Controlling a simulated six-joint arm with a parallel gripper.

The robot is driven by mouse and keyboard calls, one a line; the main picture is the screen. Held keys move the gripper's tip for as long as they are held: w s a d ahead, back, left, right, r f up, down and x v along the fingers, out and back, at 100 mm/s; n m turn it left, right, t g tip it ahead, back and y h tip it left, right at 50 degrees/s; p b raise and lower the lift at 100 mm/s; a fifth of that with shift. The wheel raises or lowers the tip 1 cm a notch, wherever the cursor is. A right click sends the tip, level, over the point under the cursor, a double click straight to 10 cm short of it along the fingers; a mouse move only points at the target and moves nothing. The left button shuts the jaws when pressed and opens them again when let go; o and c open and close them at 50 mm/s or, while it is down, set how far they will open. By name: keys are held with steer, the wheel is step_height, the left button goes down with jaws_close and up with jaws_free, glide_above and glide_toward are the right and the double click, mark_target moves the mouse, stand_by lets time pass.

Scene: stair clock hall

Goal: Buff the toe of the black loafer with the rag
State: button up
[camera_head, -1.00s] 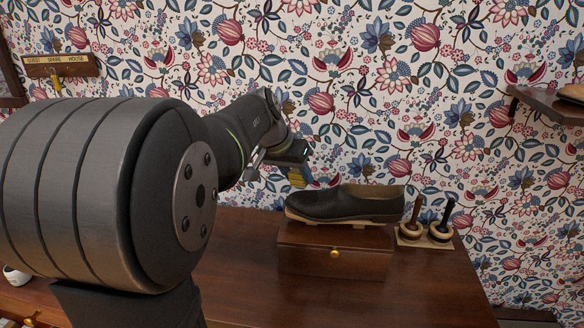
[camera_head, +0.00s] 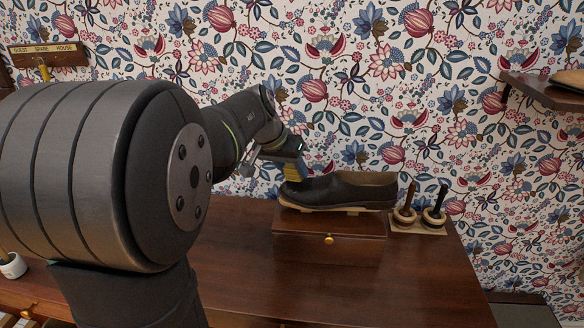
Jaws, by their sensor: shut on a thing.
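The black loafer (camera_head: 345,190) rests on a light wooden stand on top of a small wooden box (camera_head: 330,240), its toe pointing left. My gripper (camera_head: 293,172) is at the toe end, angled down, and shut on a yellow rag (camera_head: 296,172). The rag is just above or against the top of the toe; I cannot tell whether they touch. My gripper's fingertips are small and partly hidden by the arm and rag.
Two upright-handled tools (camera_head: 418,211) stand on a small light base right of the box. A wall shelf (camera_head: 540,92) is at upper right. A key rack sign (camera_head: 46,55) hangs at upper left. The tabletop (camera_head: 400,285) in front is clear.

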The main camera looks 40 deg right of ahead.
steer(key=shift+s+d+f, duration=0.1)
steer(key=shift+f, duration=0.6)
steer(key=shift+w+a, duration=0.5)
steer(key=shift+s+d+r, duration=0.15)
steer(key=shift+s+d, duration=0.8)
steer(key=shift+s, duration=0.05)
steer(key=shift+w+a, duration=0.35)
steer(key=shift+w+a+f, duration=0.25)
steer(key=shift+w+a, duration=0.35)
steer(key=shift+w, duration=0.05)
steer(key=shift+s+d+r, duration=0.2)
steer(key=shift+s+d, duration=0.75)
steer(key=shift+s, duration=0.05)
steer(key=shift+w+a, duration=0.35)
steer(key=shift+w+a+f, duration=0.25)
steer(key=shift+w+a, duration=0.35)
steer(key=shift+w, duration=0.05)
